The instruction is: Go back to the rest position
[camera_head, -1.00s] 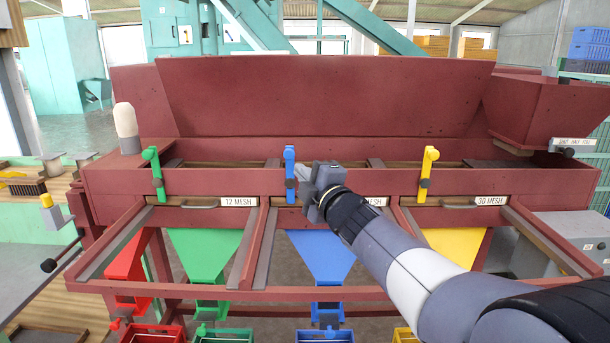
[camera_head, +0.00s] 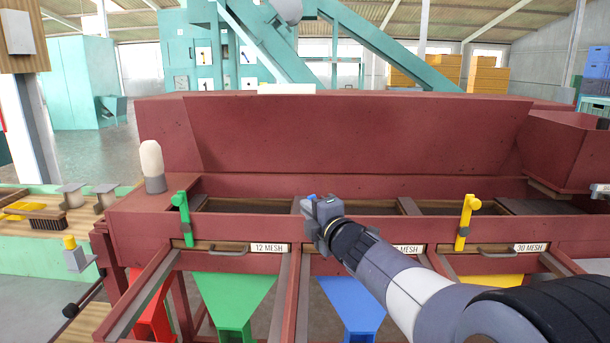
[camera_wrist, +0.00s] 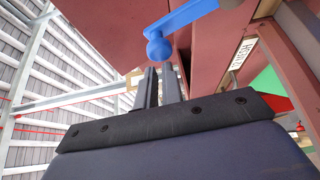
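My gripper (camera_head: 312,212) is in front of the middle of the dark red drum sorter (camera_head: 350,140). In the wrist view its two fingers (camera_wrist: 160,85) lie close together with a thin gap and nothing seen between them. The blue lever (camera_wrist: 185,18) is just beyond the fingertips, its ball end in line with them; I cannot tell whether they touch. In the head view my gripper hides almost all of this lever. The green lever (camera_head: 183,218) is to the left and the yellow lever (camera_head: 467,220) to the right.
Below the levers are drawer fronts with mesh labels, such as 12 MESH (camera_head: 269,248). Green (camera_head: 235,300) and blue (camera_head: 352,303) chutes hang below. A pale knob (camera_head: 152,166) stands at the left corner. A bench with a brush (camera_head: 47,218) is at the left.

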